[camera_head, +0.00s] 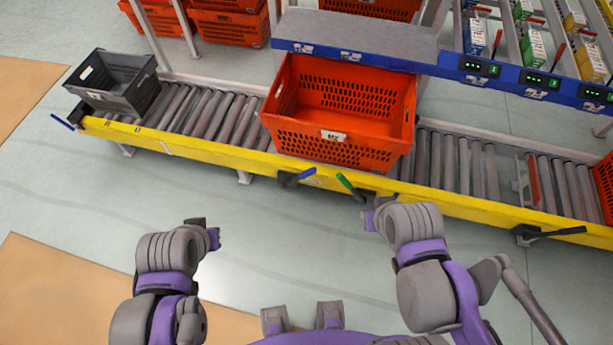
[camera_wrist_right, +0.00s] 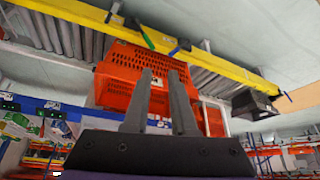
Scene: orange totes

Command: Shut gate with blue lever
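A blue lever (camera_head: 302,175) sits on the front yellow rail of the conveyor, below the orange tote (camera_head: 345,142). A green lever (camera_head: 347,184) is just to its right. In the right wrist view the blue lever (camera_wrist_right: 180,48) and green lever (camera_wrist_right: 145,37) show on the rail beyond my fingers. Another blue lever (camera_head: 62,122) is at the rail's left end. No gate beside the middle blue lever can be made out. My right gripper (camera_head: 368,218) is in front of the rail near the green lever; its fingers (camera_wrist_right: 160,72) are apart and empty. My left gripper (camera_head: 205,228) is over the floor, touching nothing.
A dark grey tote (camera_head: 120,85) is on the rollers at left. A black lever (camera_head: 555,233) and a red-edged gate (camera_head: 533,185) are at right. A blue-edged shelf (camera_head: 350,45) stands behind the orange tote. The floor before the rail is clear.

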